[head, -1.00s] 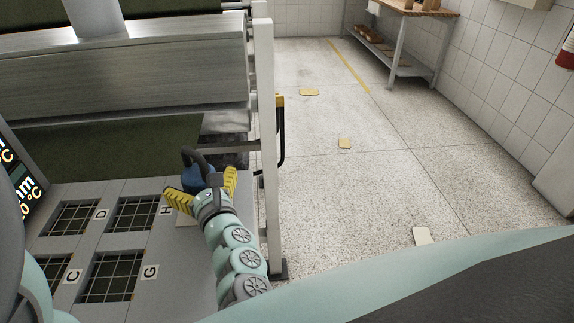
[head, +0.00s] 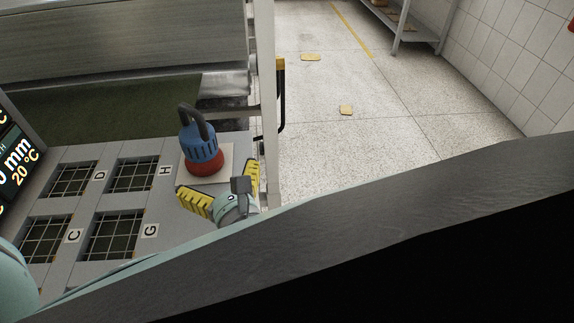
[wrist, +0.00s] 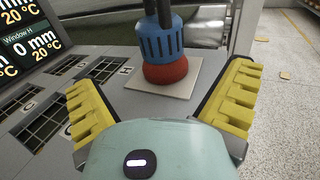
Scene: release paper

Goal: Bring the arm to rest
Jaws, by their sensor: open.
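My gripper (head: 222,192) has yellow ribbed fingers spread wide apart, with nothing between them. It is near the right edge of the grey panel in the head view, on the near side of a blue and red tool with a dark handle (head: 202,150). The tool stands upright on a pale square plate (head: 224,155). In the wrist view the tool (wrist: 162,45) stands beyond the open fingers (wrist: 165,100), apart from them. Most of my arm is hidden behind a large dark part at the bottom of the head view.
The grey panel (head: 150,213) has several grated windows with letter labels. A display (head: 14,160) stands at the left. A pale post (head: 268,110) rises at the panel's right edge. The speckled floor (head: 340,75) is mostly clear, with a shelf (head: 405,25) at the back.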

